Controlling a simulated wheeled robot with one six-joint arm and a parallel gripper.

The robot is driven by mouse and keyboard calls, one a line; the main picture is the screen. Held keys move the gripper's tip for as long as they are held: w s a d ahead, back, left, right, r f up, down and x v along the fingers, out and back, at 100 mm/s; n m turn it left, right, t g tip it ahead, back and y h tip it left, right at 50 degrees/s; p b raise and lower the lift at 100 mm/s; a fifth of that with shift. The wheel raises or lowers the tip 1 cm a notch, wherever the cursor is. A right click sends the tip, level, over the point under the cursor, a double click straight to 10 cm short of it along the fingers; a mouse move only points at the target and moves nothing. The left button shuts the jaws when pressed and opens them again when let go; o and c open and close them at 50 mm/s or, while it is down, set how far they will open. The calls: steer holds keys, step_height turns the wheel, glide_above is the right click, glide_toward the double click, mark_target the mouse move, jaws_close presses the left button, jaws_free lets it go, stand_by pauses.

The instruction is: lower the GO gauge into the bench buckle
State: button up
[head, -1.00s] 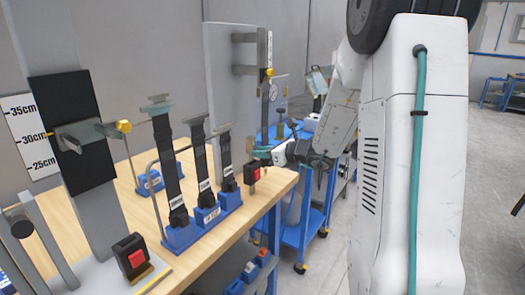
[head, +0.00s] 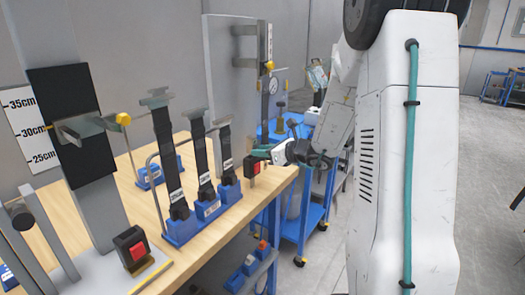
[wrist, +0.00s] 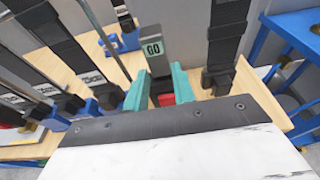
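The GO gauge (wrist: 153,48) is a grey-green upright plate with a "GO" label, dark lower down. In the wrist view it stands between the teal fingers of my gripper (wrist: 161,88), which look closed on its sides. In the head view my gripper (head: 262,153) is at the bench's far right corner, right by the bench buckle (head: 253,166), a black buckle with red. The gauge is hard to make out there. Its lower end is hidden, so I cannot tell whether it is inside the buckle.
A blue rack (head: 190,228) with several upright black straps stands on the wooden bench (head: 150,213), left of my gripper. Another red-button buckle (head: 133,250) is at the near left. A grey upright panel (head: 220,65) stands behind. A blue cart (head: 318,215) is to the right.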

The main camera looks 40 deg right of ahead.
steer(key=o, duration=0.4)
steer(key=v, duration=0.7)
steer(key=shift+s+d+r, duration=0.1)
steer(key=shift+s+d, duration=0.05)
steer(key=shift+s, duration=0.2)
